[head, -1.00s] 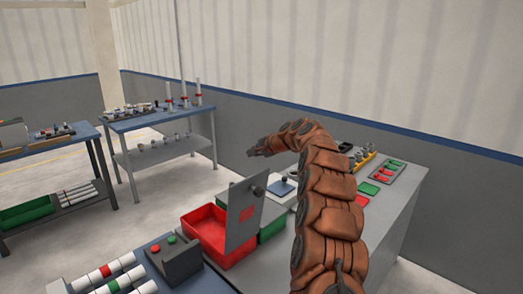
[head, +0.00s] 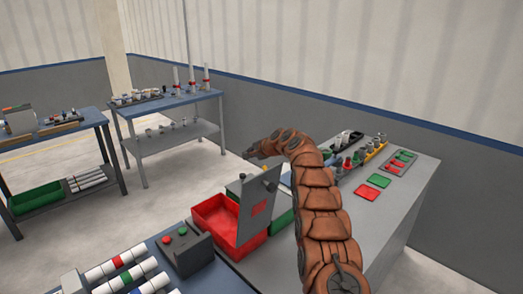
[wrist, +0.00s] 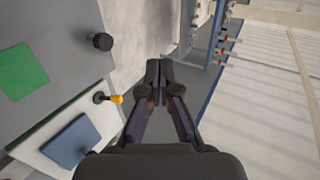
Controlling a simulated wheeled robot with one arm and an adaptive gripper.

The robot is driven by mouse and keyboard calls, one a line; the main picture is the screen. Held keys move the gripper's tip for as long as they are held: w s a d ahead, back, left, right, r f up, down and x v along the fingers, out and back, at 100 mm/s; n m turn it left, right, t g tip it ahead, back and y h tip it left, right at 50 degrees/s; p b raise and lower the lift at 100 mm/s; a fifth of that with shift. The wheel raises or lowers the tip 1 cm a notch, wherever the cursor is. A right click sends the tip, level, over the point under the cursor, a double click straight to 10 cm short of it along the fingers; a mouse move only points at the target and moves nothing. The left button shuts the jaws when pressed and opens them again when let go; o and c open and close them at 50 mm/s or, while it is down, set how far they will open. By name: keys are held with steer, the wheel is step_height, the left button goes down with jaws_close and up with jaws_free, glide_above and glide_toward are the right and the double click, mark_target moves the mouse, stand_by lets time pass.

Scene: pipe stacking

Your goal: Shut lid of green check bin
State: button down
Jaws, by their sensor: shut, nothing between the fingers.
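A grey panel with a green square (wrist: 22,72) and a black knob (wrist: 103,41) shows at left in the wrist view. My gripper (head: 248,154) is beyond and above the bins, pointing left. In the wrist view my gripper (wrist: 158,68) has its fingers together, empty, beside the panel and not touching it.
A blue pad (wrist: 72,141) and yellow-tipped lever (wrist: 114,99) are near my gripper. Red and green mats (head: 367,192) lie on the bench at right. Open floor lies beyond the bins.

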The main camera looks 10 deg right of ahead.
steer(key=shift+w+a+f, duration=0.1)
steer(key=shift+w+f, duration=0.05)
steer(key=shift+f, duration=0.1)
stand_by(0.4)
steer(key=shift+r, duration=0.1)
steer(key=shift+v, duration=5.9)
steer(key=s+a+r+n+g+p, duration=0.1)
steer(key=s+a+r, duration=0.2)
steer(key=s+a, duration=0.35)
steer(key=s+a+r+n+g+y, duration=0.1)
steer(key=s+a+r+n+g, duration=0.2)
steer(key=s, duration=0.6)
steer(key=s+a+r+p, duration=0.1)
steer(key=s+a+r, duration=0.2)
steer(key=s+a, duration=0.4)
steer(key=s+d+f+n+g+h, duration=0.2)
steer(key=s+d+f, duration=0.2)
steer(key=s, duration=1.1)
steer(key=s+d+f+n+g+h+b, duration=0.1)
steer(key=s+d+f, duration=0.4)
steer(key=s+d, duration=0.5)
steer(key=s+d+f+n+g+h+b, duration=0.1)
steer(key=s+d+f+n+g+h, duration=0.2)
steer(key=s, duration=1.7)
steer(key=d+f+g+h, duration=0.1)
steer(key=d+f+h, duration=0.1)
steer(key=d, duration=0.2)
steer(key=shift+s, duration=0.2)
